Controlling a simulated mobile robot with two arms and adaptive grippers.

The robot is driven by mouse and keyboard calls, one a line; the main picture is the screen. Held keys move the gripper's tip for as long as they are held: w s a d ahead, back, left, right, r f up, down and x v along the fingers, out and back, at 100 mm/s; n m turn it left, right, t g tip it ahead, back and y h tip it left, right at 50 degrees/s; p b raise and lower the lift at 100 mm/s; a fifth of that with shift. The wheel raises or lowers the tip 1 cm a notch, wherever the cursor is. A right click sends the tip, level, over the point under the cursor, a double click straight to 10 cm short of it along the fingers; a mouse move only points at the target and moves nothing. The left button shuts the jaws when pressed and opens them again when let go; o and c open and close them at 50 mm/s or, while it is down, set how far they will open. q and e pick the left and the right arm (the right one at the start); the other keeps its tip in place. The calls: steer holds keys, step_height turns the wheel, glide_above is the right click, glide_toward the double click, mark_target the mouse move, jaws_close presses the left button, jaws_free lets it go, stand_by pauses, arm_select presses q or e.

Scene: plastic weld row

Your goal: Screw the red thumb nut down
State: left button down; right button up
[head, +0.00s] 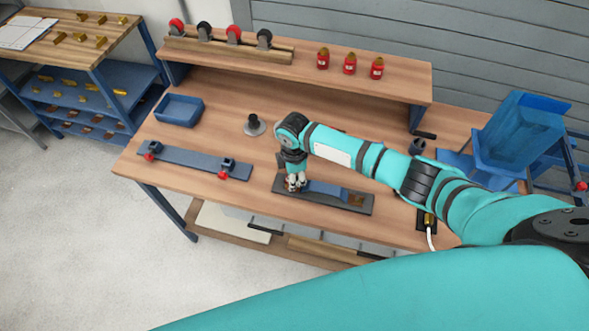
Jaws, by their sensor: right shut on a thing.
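My right gripper (296,184) points down at the left end of a dark base plate (318,200) near the bench's front edge. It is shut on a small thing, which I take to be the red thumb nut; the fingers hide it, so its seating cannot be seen. A blue strip (327,190) lies along the plate, with a brown-gold block (356,200) at its right end. My left gripper is out of view.
A blue tray (179,110), a grey round stand (255,126) and a tilted blue bin (520,130) are around. Red bottles (349,64) and several wheels stand on the raised shelf (400,83).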

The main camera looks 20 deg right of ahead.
steer(key=m+p, duration=0.2)
steer(key=m, duration=0.1)
steer(key=m+p, duration=0.2)
steer(key=m, duration=0.1)
steer(key=s+a+m+p, duration=0.1)
steer(key=m+p, duration=0.1)
steer(key=m, duration=0.1)
steer(key=shift+a+r+m, duration=0.1)
steer(key=shift+r+m, duration=0.2)
steer(key=shift+r, duration=0.1)
steer(key=shift+f+m, duration=0.15)
steer(key=shift+m, duration=0.75)
steer(key=shift+f+m, duration=0.15)
steer(key=shift+m, duration=0.85)
steer(key=o, duration=0.9)
steer(key=shift+c, duration=0.2)
